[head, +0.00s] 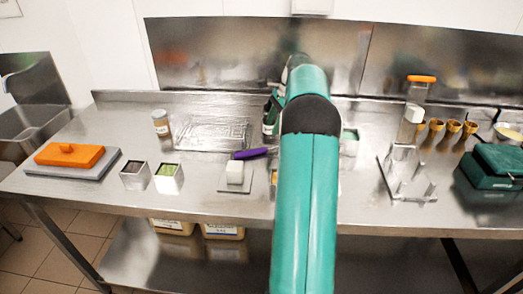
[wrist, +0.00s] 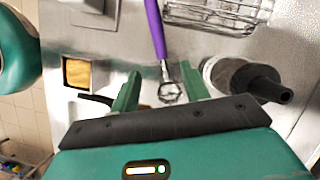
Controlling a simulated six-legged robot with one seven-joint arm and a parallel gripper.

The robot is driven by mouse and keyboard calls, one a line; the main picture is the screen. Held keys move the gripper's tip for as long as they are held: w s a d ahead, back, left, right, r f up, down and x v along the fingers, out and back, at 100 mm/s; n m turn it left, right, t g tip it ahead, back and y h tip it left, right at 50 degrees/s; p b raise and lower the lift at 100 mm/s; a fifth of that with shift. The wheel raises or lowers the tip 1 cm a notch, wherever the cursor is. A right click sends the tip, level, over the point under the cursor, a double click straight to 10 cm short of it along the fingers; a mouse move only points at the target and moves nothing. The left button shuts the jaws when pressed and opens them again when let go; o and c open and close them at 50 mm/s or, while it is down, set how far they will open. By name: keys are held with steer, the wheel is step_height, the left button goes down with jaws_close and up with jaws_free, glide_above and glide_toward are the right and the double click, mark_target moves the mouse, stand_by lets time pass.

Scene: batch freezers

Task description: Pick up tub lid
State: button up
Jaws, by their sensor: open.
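An orange slab with a small knob (head: 68,155), which looks like a lid, lies on a grey slab (head: 48,173) at the left of the steel table in the head view. It is not visible in the wrist view. I see no other clear lid. My gripper (wrist: 157,87) is open in the wrist view, with its green fingers apart over the table. The metal head of a purple-handled tool (wrist: 155,28) shows between and just beyond the fingertips. I cannot tell whether they touch it. In the head view my arm hides the gripper.
A dark-capped bottle (wrist: 228,75) is close right of the fingers, below a wire rack (wrist: 220,12). A pale container with yellow contents (wrist: 77,72) is at left. Two square tubs (head: 152,178) stand right of the orange slab. A clear stand (head: 410,178) and green case (head: 490,165) are at right.

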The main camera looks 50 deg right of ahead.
mark_target(264, 148)
steer(key=x, duration=1)
steer(key=shift+s+d, duration=0.1)
steer(key=shift+s, duration=0.05)
steer(key=shift+c, duration=0.5)
jaws_close()
